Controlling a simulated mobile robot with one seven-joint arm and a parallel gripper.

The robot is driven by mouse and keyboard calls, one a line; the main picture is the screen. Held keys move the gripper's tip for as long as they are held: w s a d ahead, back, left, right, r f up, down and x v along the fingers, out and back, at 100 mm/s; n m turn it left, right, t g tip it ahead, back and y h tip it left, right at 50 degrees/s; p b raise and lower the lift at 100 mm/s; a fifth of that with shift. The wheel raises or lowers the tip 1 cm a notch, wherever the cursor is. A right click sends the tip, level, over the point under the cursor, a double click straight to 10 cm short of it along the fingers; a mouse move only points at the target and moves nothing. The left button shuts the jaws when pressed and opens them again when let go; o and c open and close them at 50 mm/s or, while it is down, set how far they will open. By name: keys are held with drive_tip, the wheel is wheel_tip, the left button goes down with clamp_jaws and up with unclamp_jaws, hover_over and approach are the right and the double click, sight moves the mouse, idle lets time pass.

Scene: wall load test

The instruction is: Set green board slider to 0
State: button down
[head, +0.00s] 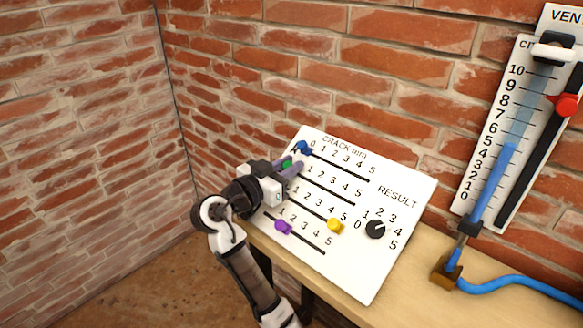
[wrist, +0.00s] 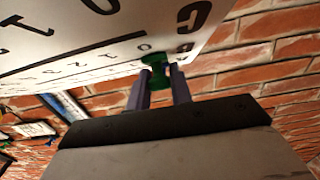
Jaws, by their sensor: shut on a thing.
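The white board (head: 390,190) lies tilted on the bench, with several numbered slider rows and a dial. The green slider (head: 287,165) is at the left end of the second row, near where the 0 belongs; the arm hides that label in the head view. My gripper (head: 292,168) is shut on the green slider. In the wrist view the two grey fingers (wrist: 160,78) are on either side of the green slider (wrist: 156,66), next to a printed 0.
A blue slider (head: 302,148) sits at 0 in the row above, close to my fingers. A yellow slider (head: 335,226), a purple slider (head: 283,227) and a black dial (head: 375,229) are lower. A vent gauge with a red knob (head: 566,104) hangs right; a blue hose (head: 520,283) crosses the bench.

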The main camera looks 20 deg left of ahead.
drive_tip(key=c, duration=1.3)
unclamp_jaws()
drive_tip(key=shift+a, duration=0.3)
drive_tip(key=b+v, duration=0.2)
drive_tip(key=v, duration=1.1)
drive_tip(key=shift+s+b, duration=0.4)
